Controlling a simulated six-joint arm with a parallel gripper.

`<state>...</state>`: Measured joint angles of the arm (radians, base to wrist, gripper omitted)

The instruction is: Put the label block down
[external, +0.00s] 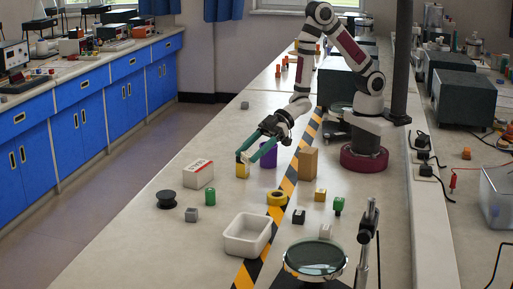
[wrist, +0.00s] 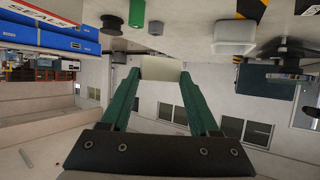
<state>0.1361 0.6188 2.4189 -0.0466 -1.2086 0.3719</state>
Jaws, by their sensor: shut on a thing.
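My gripper (external: 243,160) has green fingers and is shut on a small block. In the external view this block (external: 242,171) is yellow with a paler top, at the left side of the bench's middle. In the wrist view the block (wrist: 160,68) shows as a pale cream face between the two fingertips (wrist: 160,75). No writing on it can be made out. Whether its underside touches the bench or hangs just above it, I cannot tell.
A white box with red lettering (external: 198,174) stands left of the block, a purple cylinder (external: 268,153) right behind it.

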